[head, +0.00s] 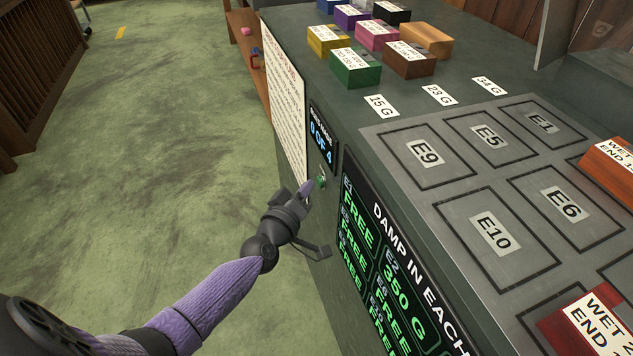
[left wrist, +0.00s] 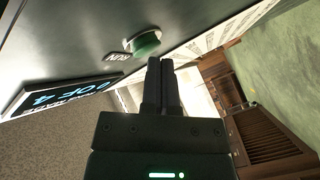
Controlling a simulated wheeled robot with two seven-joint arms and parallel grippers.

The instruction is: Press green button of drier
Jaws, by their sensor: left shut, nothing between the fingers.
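The green button (head: 321,181) of the drier sits on the dark side face of the cabinet (head: 290,145), below a small display reading "0 OF 4" (head: 321,138). The left wrist view shows it as a round green button (left wrist: 146,44) in a pale ring, beside a "RUN" label (left wrist: 118,57). My left gripper (head: 306,188) is shut and empty, with its fingertips close to the button. In the left wrist view its fingertips (left wrist: 160,62) appear just beside and below the button; I cannot tell whether they touch it. My right gripper is not in view.
The cabinet top holds several coloured blocks (head: 355,68) and marked squares such as E9 (head: 424,152). Red-brown blocks (head: 600,325) lie at the right. A "DAMP IN EACH" panel (head: 400,270) is on the side face. Green floor (head: 130,130) is open at left.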

